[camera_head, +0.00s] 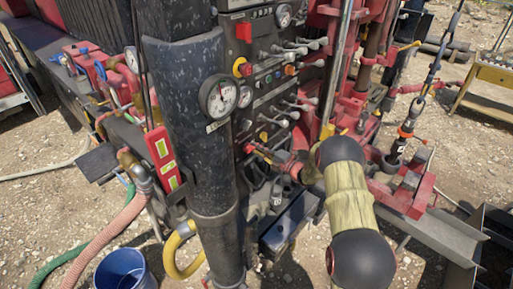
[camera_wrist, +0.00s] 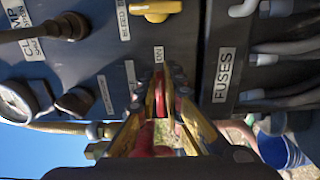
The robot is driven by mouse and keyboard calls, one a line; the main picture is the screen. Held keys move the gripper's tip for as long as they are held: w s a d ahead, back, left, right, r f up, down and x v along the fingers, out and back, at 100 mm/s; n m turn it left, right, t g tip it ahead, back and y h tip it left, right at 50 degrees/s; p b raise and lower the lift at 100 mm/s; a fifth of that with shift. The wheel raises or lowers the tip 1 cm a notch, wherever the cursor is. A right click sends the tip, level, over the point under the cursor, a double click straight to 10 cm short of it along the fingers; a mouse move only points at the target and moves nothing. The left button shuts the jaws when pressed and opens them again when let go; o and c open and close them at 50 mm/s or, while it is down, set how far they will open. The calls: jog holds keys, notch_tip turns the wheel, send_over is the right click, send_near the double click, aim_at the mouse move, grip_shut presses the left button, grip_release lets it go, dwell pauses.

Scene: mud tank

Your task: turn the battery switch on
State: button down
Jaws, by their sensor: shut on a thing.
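The battery switch appears as a red handle (camera_wrist: 159,98) on the dark panel in the wrist view, between my fingers. A small label sits just above it, partly hidden, so I cannot read which way the switch stands. My gripper (camera_wrist: 163,82) has yellow fingers on both sides of the red handle and is shut on it. In the head view, my gripper (camera_head: 259,150) meets the lower part of the control panel. The switch itself is hidden there by my gripper.
The panel carries a yellow knob (camera_wrist: 155,9), a plate reading FUSES (camera_wrist: 225,75) and a gauge (camera_wrist: 17,102). In the head view, several levers (camera_head: 312,44) stick out above my gripper. A dark post with a gauge (camera_head: 218,97) stands left. A blue bucket (camera_head: 125,270) sits below.

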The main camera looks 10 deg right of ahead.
dwell(0.4)
jog(key=c, duration=1.9)
grip_release()
jog(key=shift+d, duration=0.1)
jog(key=v, duration=1.2)
jog(key=shift+f, duration=0.1)
